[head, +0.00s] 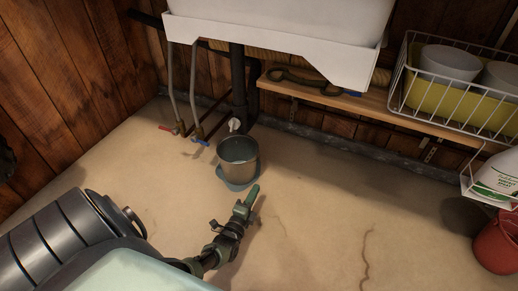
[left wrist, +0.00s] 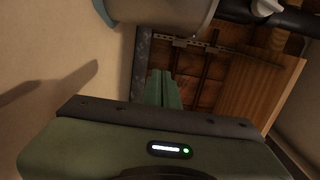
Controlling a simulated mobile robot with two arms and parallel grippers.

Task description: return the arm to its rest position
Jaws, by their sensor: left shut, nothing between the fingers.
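My left arm comes in from the lower left in the head view. Its gripper (head: 253,194) is shut and empty, low over the floor just in front and to the right of a metal pot. The shut green fingers (left wrist: 163,90) also show in the left wrist view, pointing toward the wooden wall. My right gripper is not in either view.
The grey metal pot (head: 238,157) stands on a blue round base (head: 237,181) under the white sink (head: 280,30). Pipes and valves (head: 190,130) are behind it. A wooden shelf (head: 370,104) with a wire basket (head: 396,88) and a red bucket (head: 497,245) are at right. The middle floor is clear.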

